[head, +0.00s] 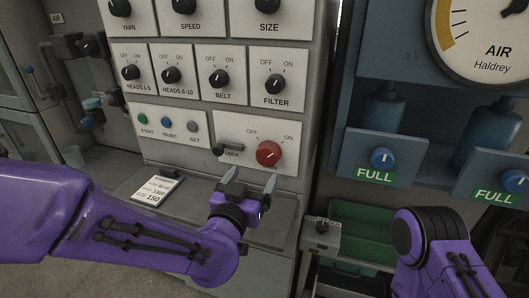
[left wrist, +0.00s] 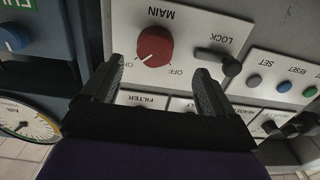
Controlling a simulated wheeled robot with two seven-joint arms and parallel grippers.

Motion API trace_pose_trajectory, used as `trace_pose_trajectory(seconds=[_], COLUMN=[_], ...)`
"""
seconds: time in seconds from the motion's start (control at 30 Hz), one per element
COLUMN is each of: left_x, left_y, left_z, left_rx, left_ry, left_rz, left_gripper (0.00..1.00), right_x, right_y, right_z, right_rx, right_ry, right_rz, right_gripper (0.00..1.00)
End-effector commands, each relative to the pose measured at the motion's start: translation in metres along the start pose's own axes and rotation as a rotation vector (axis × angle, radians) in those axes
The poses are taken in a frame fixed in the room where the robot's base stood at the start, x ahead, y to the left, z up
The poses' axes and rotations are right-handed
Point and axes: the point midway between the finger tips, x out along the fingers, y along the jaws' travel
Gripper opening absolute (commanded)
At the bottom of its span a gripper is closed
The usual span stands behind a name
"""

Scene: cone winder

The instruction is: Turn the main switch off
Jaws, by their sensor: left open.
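The main switch is a round red knob (head: 268,153) on a white plate of the machine front. It also shows in the left wrist view (left wrist: 155,46), where the picture is upside down. Its white mark points toward ON. A black lock lever (head: 228,150) lies roughly level to its left and also shows in the left wrist view (left wrist: 218,61). My left gripper (head: 250,179) is open and empty, just below and in front of the knob, apart from it. In the left wrist view its fingers (left wrist: 158,82) stand either side of the knob's line. My right gripper is out of view.
Selector knobs for belt (head: 219,79) and filter (head: 275,84) sit above the main plate. Small start, reset and set buttons (head: 167,123) are to the left. A card (head: 157,188) lies on the ledge. Blue bottles and FULL knobs (head: 382,158) are at right.

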Motion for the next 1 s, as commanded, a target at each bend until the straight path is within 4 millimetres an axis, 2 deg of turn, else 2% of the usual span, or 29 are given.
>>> trace_pose_trajectory(seconds=[0.1,0.3,0.47,0.7,0.73,0.9,1.0], left_x=[0.030,0.070,0.085,0.086,0.086,0.086,0.086], left_y=[0.004,0.004,0.003,0.002,0.002,0.002,0.002], left_z=[-0.002,-0.001,0.000,0.002,0.002,0.001,0.002], left_rx=[-0.002,-0.004,-0.003,-0.003,-0.003,-0.003,-0.004], left_ry=[-0.002,-0.002,-0.002,-0.002,-0.002,-0.002,-0.003], left_rz=[0.007,0.007,0.005,0.003,0.003,0.003,0.003], left_gripper=[0.87,0.87,0.87,0.87,0.84,0.32,0.32], right_x=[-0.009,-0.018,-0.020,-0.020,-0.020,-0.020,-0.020], right_y=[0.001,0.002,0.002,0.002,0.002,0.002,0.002], right_z=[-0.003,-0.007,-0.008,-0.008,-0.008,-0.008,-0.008], right_rx=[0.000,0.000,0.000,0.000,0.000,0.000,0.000], right_ry=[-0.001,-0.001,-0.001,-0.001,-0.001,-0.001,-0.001], right_rz=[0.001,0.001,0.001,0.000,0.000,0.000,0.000], right_gripper=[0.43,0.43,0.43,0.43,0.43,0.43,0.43])
